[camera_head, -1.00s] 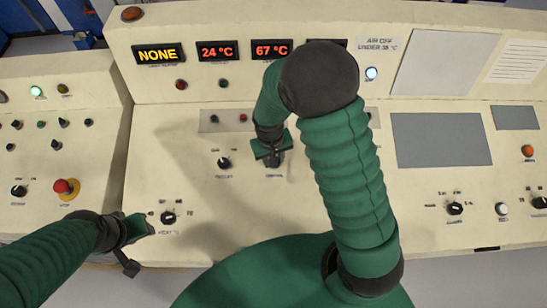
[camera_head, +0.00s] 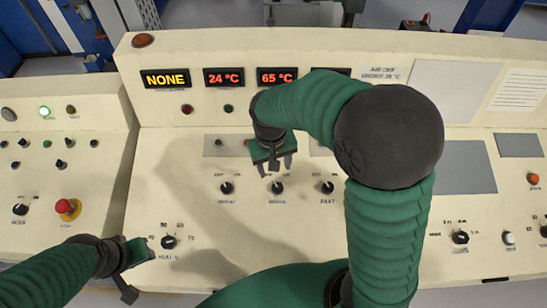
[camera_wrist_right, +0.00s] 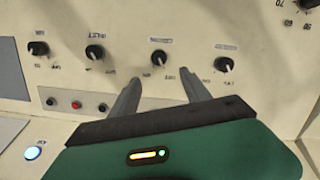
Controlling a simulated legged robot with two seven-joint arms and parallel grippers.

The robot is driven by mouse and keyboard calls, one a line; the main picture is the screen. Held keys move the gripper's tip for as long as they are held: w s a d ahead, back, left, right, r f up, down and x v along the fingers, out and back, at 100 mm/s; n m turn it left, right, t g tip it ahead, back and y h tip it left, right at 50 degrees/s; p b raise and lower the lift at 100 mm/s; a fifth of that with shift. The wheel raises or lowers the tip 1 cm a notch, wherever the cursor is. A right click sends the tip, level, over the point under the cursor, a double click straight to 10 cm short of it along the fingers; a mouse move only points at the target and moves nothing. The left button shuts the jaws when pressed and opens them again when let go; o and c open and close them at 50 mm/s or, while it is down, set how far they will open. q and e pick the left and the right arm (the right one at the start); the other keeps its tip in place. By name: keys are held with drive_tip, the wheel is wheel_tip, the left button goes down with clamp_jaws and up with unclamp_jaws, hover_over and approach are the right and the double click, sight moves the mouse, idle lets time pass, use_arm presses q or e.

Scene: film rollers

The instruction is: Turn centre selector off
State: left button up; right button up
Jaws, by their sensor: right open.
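The centre selector (camera_head: 277,188) is a black knob in the middle of a row on the cream console. It also shows in the right wrist view (camera_wrist_right: 159,57). Its exact pointer setting is too small to read. My right gripper (camera_head: 274,167) is open and empty, its fingers pointing down just behind the centre selector in the head view. In the right wrist view the gripper (camera_wrist_right: 163,80) has its two tips apart, with the knob just beyond the gap between them. My left gripper (camera_head: 138,262) is beside the heat knob; its jaw state is unclear.
Similar knobs flank the centre one, on the left (camera_head: 226,188) and right (camera_head: 327,187). The heat knob (camera_head: 168,242) is at front left. A red stop button (camera_head: 65,206) is on the left panel. Displays (camera_head: 277,77) line the back. My right arm covers part of the console.

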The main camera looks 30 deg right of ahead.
drive_tip(key=r, duration=0.4)
drive_tip(key=shift+a+r, duration=0.2)
drive_tip(key=s+f+n+t, duration=0.1)
drive_tip(key=s+f+t, duration=0.1)
drive_tip(key=s+f, duration=0.4)
drive_tip(key=shift+s+d+n+y, duration=0.15)
drive_tip(key=shift+s+n+y, duration=0.2)
drive_tip(key=shift+s, duration=0.85)
